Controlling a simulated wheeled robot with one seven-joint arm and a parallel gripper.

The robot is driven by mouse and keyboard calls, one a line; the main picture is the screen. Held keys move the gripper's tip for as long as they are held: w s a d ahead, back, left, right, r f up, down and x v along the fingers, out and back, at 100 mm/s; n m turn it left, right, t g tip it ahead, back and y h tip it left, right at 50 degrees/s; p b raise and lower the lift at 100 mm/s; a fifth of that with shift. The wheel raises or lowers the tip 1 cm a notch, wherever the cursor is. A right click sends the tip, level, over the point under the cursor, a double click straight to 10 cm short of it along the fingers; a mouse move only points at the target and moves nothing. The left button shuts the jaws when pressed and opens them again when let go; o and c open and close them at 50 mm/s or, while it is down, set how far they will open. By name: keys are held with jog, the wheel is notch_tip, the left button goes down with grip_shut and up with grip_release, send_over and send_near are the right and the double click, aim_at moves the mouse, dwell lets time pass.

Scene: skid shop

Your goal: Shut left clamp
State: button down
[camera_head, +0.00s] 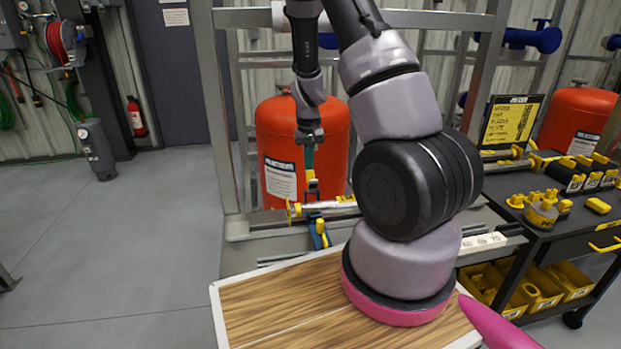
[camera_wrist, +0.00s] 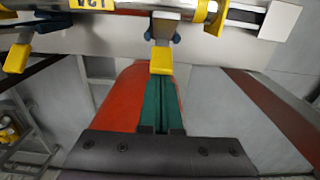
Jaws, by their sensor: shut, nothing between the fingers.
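My gripper (camera_head: 309,160) points down with its green fingers closed together and holding nothing. In the wrist view its fingertips (camera_wrist: 161,78) are right at a yellow handle tip (camera_wrist: 161,60); I cannot tell if they touch. That handle seems to belong to the left clamp, whose upright yellow part (camera_head: 312,184) shows just under the fingers in the head view. A blue clamp part (camera_wrist: 163,28) sits beside the pipe (camera_wrist: 130,5).
The pipe (camera_head: 330,207) lies on a grey skid frame. A red tank (camera_head: 278,130) stands close behind my gripper. A wood-topped surface (camera_head: 270,305) lies in front. A black cart (camera_head: 575,225) with yellow parts is at the right.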

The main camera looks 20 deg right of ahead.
aim_at(311, 172)
jog(key=shift+s+a, duration=0.2)
jog(key=shift+s, duration=0.95)
jog(key=shift+s+a, duration=0.15)
jog(key=shift+s, duration=0.45)
jog(key=shift+w+r, duration=0.15)
jog(key=shift+r, duration=1)
jog(key=shift+w+r, duration=0.2)
jog(key=shift+r, duration=1)
jog(key=shift+w+r, duration=0.15)
jog(key=shift+r, duration=1)
